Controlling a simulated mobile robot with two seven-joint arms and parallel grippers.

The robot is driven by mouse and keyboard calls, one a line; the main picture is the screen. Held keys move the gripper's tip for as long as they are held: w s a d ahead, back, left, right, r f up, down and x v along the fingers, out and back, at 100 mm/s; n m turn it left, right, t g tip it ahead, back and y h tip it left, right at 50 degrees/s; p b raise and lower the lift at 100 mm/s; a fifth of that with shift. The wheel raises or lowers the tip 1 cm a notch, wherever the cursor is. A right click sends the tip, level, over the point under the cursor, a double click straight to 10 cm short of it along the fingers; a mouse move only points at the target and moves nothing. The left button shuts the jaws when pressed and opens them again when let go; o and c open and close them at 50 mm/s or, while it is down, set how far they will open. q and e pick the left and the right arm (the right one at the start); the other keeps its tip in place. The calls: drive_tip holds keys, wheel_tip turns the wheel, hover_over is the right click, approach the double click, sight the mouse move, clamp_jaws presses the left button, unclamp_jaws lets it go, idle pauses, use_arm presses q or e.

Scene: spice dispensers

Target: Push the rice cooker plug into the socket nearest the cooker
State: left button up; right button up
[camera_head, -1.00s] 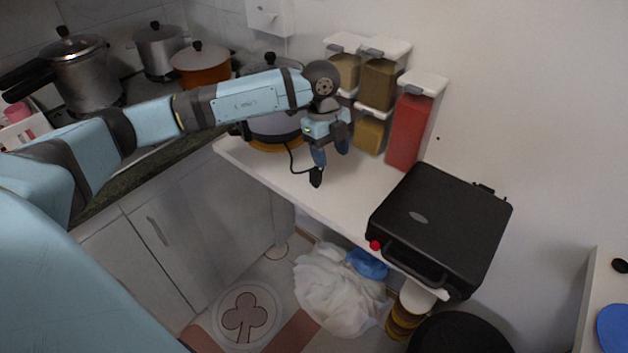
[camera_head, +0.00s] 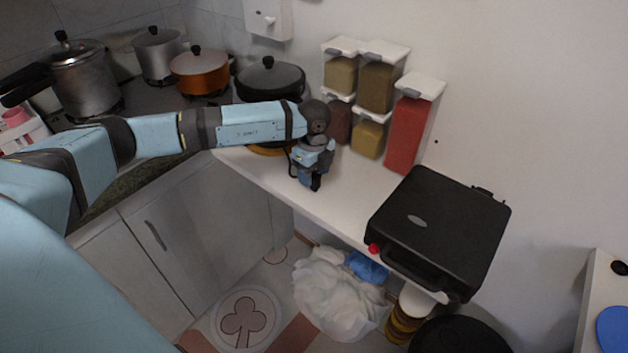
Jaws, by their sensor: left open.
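The pot-like cooker, with its black lid (camera_head: 270,78), stands at the back left end of the white counter. My left arm hides its middle. A small black plug (camera_head: 316,184) shows right at the fingers of my left gripper (camera_head: 309,180), above the counter. The gripper points down and is open; whether the plug touches a finger is too small to tell. A dark cord (camera_head: 290,163) shows beside the gripper, on the cooker side. I cannot make out a socket for sure; a white box (camera_head: 268,18) with a small knob hangs on the wall above the cooker. My right gripper is out of view.
Spice dispensers, including a red one (camera_head: 408,130), stand along the wall behind the gripper. A black grill-like appliance (camera_head: 440,225) fills the counter's right end. The white counter (camera_head: 345,205) between is bare. Pots, including an orange one (camera_head: 200,70), stand on the stove at left.

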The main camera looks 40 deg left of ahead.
use_arm(q)
drive_tip(key=shift+w+f, duration=0.1)
drive_tip(key=shift+f, duration=1.35)
drive_tip(key=c, duration=1)
drive_tip(key=shift+r, duration=0.1)
